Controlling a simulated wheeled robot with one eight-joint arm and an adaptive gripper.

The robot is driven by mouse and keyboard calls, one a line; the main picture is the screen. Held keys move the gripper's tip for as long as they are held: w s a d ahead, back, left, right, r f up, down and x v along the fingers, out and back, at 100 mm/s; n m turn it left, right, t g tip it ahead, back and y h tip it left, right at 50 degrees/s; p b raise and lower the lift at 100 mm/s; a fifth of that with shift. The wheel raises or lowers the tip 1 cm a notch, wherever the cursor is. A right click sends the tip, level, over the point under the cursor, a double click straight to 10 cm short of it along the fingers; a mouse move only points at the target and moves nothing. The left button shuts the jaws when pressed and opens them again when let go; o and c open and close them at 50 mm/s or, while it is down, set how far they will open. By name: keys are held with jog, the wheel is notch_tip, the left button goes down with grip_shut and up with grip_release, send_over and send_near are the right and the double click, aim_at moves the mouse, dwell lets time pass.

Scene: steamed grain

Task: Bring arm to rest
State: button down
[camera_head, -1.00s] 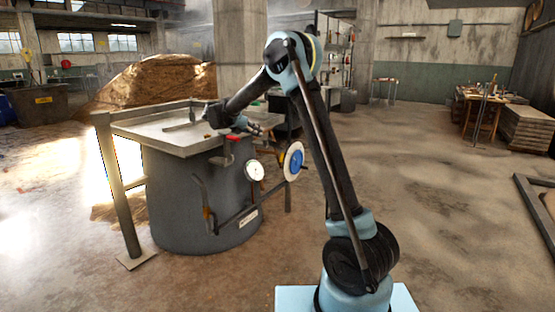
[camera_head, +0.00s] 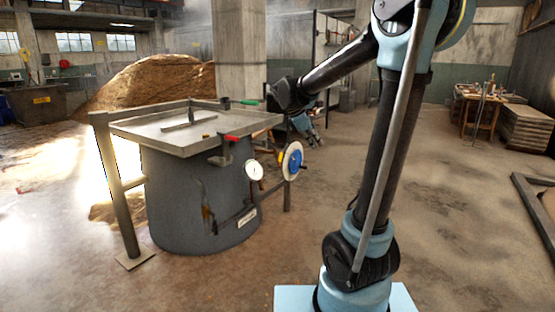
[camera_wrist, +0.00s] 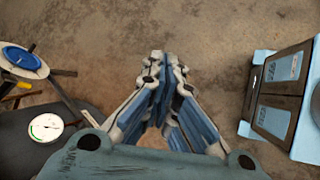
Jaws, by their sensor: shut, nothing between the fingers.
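My gripper (camera_head: 314,140) hangs at the end of my raised arm in the head view, pointing down and to the right. It is just right of the grey drum-shaped steamer (camera_head: 205,205) and clear of its tray top. In the wrist view my gripper (camera_wrist: 165,60) has its fingers together, with nothing held, over bare floor. My arm's elbow stands high at the upper right of the head view.
The steamer's tray (camera_head: 150,135), white gauge (camera_head: 254,171) and blue handwheel (camera_head: 292,161) are left of my gripper. The handwheel also shows in the wrist view (camera_wrist: 22,58). A workbench (camera_head: 478,108) stands far right. The floor between is open.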

jog(key=s+d+f+m+y, duration=0.1)
jog(key=s+f+m, duration=0.4)
jog(key=s, duration=0.5)
jog(key=s+d+f+m+y, duration=0.2)
jog(key=s+f+m, duration=0.4)
jog(key=s, duration=0.4)
jog(key=s+d+f+m+g+y, duration=0.1)
jog(key=s+f+m+y, duration=0.2)
jog(key=s, duration=0.8)
notch_tip(320, 180, down, 4)
jog(key=m, duration=0.2)
jog(key=shift+d+r+m, duration=0.2)
jog(key=shift+r+m, duration=0.05)
jog(key=shift+m, duration=0.05)
